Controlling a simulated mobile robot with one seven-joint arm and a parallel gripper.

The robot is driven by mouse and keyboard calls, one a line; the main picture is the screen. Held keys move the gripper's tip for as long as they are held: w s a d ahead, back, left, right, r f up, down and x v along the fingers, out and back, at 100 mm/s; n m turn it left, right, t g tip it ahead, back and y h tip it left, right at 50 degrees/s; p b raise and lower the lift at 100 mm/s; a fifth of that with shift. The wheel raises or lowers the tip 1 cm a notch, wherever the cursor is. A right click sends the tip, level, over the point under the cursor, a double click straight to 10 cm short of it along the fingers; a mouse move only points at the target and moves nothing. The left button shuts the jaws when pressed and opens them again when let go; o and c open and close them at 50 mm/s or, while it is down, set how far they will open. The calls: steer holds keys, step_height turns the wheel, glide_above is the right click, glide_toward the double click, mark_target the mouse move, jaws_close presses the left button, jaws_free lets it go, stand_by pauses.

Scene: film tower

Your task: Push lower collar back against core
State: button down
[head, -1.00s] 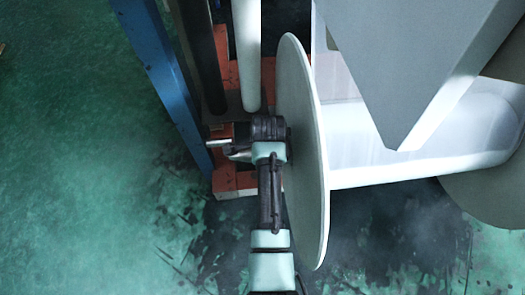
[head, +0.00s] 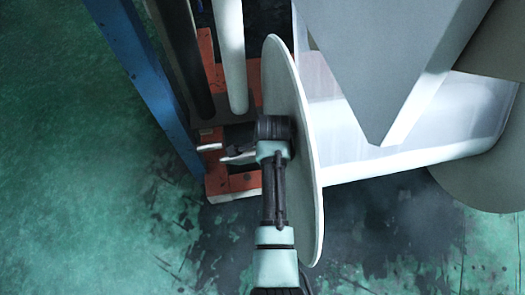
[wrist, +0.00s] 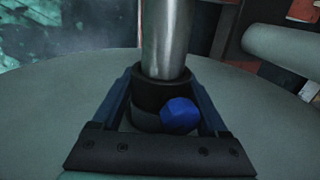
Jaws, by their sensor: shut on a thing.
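The lower collar (wrist: 150,95) is a dark ring around a bright metal shaft (wrist: 167,38), with a blue knob (wrist: 179,115) on its side. My gripper (wrist: 162,82) has one jaw on each side of the collar and is shut on it. In the head view my gripper (head: 273,130) is close beside the large pale disc (head: 292,150), and the shaft end (head: 209,148) sticks out to its left. The collar is not clear there. The core's contact with the collar is hidden, so I cannot tell whether they touch.
A blue post (head: 148,85) slants along the left. A dark roller and a white roller (head: 229,55) stand above my gripper, near an orange base (head: 247,182). The wide white film roll (head: 420,155) and a grey panel (head: 390,60) lie right of the disc. Green floor is open at left.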

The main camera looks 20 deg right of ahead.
steer(key=shift+s+d, duration=0.1)
steer(key=shift+d, duration=0.35)
steer(key=shift+d, duration=0.25)
jaws_free()
steer(key=shift+r, duration=0.1)
steer(key=a+p+v, duration=0.1)
steer(key=p+v, duration=0.4)
steer(key=v, duration=0.8)
steer(key=shift+p, duration=0.4)
